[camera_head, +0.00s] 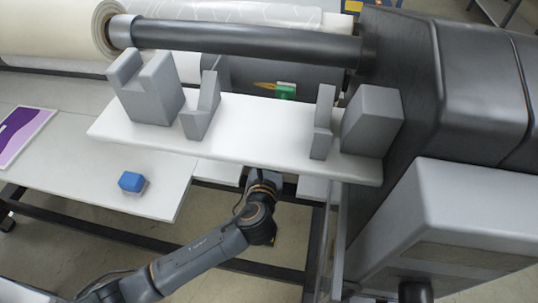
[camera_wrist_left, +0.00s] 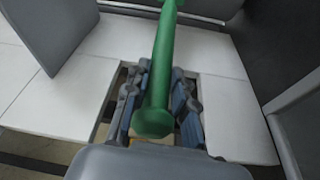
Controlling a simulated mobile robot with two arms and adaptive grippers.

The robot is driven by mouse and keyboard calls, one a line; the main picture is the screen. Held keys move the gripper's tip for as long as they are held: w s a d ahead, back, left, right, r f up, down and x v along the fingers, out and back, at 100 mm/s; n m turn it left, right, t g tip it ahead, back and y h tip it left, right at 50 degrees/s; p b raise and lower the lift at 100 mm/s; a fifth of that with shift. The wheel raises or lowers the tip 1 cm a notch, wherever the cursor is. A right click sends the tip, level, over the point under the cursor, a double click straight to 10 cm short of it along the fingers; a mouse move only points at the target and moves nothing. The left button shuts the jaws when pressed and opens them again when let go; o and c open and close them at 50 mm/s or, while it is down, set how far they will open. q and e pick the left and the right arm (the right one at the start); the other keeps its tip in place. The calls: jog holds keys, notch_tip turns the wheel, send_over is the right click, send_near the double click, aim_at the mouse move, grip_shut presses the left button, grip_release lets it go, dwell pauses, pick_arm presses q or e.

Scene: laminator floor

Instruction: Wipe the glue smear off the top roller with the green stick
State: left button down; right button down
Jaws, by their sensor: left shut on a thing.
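The green stick (camera_wrist_left: 161,62) stands between the fingers of my left gripper (camera_wrist_left: 158,102) in the left wrist view, and the gripper is shut on it. Its wide round end faces the camera. In the head view, my left arm runs under the white board, which hides the gripper. A green end of the stick (camera_head: 286,91) shows beyond the board, in front of the dark grey roller (camera_head: 312,77). A yellow-amber glue smear (camera_head: 264,86) lies on that roller, just left of the green end. I cannot tell whether they touch. My right gripper is not in view.
Grey brackets (camera_head: 152,92) stand on the white board (camera_head: 240,143). A black bar (camera_head: 245,41) crosses above the roller. The dark machine housing (camera_head: 455,75) closes off the right. A blue block (camera_head: 131,181) and a purple sheet (camera_head: 22,130) lie on the left table.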

pick_arm(q)
jog(key=shift+p, duration=0.5)
dwell(0.5)
jog(key=shift+s+d, duration=0.1)
jog(key=shift+s+d, duration=0.15)
jog(key=shift+d, duration=0.85)
jog(key=shift+r+p, duration=0.1)
jog(key=shift+p, duration=0.7)
jog(key=shift+p, duration=0.3)
jog(key=shift+p, duration=0.6)
dwell(1.0)
jog(key=shift+a, duration=0.1)
jog(key=shift+w+a+p, duration=0.15)
jog(key=shift+a+p, duration=0.15)
jog(key=shift+a, duration=0.25)
jog(key=shift+w+a+p, duration=0.15)
jog(key=shift+a+p, duration=0.1)
jog(key=shift+a, duration=0.25)
jog(key=shift+a, duration=0.1)
